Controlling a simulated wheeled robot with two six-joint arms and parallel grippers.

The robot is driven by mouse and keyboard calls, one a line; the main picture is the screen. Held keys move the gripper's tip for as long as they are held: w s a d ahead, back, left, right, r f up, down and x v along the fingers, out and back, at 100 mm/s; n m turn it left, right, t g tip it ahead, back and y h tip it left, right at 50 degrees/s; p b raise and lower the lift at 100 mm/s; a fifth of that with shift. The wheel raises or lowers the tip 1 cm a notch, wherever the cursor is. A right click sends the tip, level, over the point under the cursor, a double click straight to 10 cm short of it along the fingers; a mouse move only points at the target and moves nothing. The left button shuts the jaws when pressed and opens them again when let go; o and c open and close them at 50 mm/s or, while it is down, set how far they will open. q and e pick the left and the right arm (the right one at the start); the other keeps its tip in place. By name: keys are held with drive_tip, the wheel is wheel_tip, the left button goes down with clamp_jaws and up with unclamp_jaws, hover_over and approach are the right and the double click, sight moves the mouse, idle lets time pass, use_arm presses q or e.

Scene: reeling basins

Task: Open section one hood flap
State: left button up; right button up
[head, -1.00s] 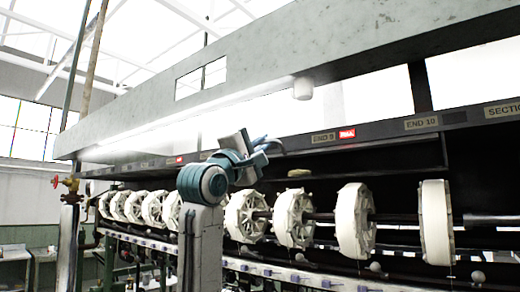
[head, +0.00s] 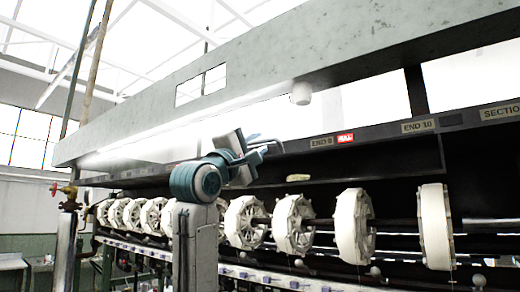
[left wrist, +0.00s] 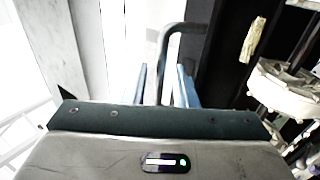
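The hood (head: 350,52) is a long pale grey panel running above the reels in the head view. A thin grey bent handle (head: 268,141) shows at my left gripper's tip. My left gripper (head: 256,151) is raised in front of the machine, below the hood and left of the END 9 label. In the left wrist view the bent handle (left wrist: 164,62) runs down between the two blue fingers of my left gripper (left wrist: 163,88). Gaps show on both sides of it, so the fingers are open around it. Which panel the handle joins is unclear. My right gripper is out of view.
A row of white reels (head: 352,226) on a shaft stands below and behind my arm. One reel (left wrist: 285,88) is at the right of the left wrist view. A valve pipe (head: 66,235) stands at far left.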

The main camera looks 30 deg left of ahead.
use_arm(q)
drive_tip(key=d+b+v, duration=0.1)
drive_tip(key=b+v, duration=0.8)
drive_tip(key=v, duration=0.3)
drive_tip(key=shift+s+a, duration=0.15)
drive_tip(key=shift+a, duration=0.35)
drive_tip(key=shift+y, duration=0.3)
